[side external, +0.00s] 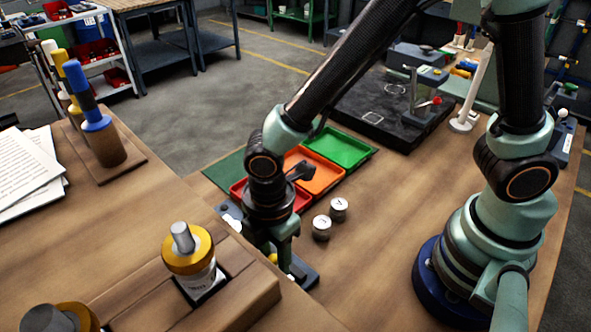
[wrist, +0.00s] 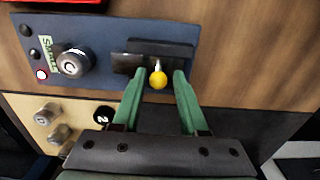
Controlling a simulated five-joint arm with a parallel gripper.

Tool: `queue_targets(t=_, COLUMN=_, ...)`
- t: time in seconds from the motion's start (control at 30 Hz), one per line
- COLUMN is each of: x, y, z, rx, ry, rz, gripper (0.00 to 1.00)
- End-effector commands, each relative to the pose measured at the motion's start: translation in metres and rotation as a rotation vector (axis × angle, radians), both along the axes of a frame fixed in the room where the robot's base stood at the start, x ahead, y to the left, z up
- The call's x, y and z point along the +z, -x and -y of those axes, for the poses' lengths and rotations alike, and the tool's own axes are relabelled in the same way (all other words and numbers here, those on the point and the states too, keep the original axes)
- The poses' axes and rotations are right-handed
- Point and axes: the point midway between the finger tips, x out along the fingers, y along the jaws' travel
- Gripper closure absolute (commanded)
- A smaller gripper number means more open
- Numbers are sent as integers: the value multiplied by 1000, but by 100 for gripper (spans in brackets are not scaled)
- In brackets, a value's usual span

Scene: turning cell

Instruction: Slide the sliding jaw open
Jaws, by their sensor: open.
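The sliding jaw (wrist: 124,62) appears to be the dark block on a blue base plate (wrist: 103,32) in the wrist view. A short metal pin with a yellow ball knob (wrist: 158,81) sticks out from it. My gripper (wrist: 158,74) is open, with its green fingertips on either side of the knob and a gap on both sides. A metal cylinder marked C (wrist: 73,62) stands on the plate to the left of the jaw. In the side external view my gripper (side external: 283,262) points down at the fixture, and the arm hides much of it.
Two marked metal cylinders (side external: 321,228) stand on the bench right of the fixture. Red, orange (side external: 312,172) and green trays lie behind. A wooden block with a yellow-collared gauge (side external: 188,250) stands at the front left. The bench (side external: 390,215) right of the cylinders is clear.

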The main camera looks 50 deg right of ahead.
Motion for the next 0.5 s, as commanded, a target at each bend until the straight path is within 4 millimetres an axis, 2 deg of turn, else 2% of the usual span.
queue_targets(t=0.5, x=38, y=-1, z=0, rx=0, ry=-2, rz=2, gripper=57)
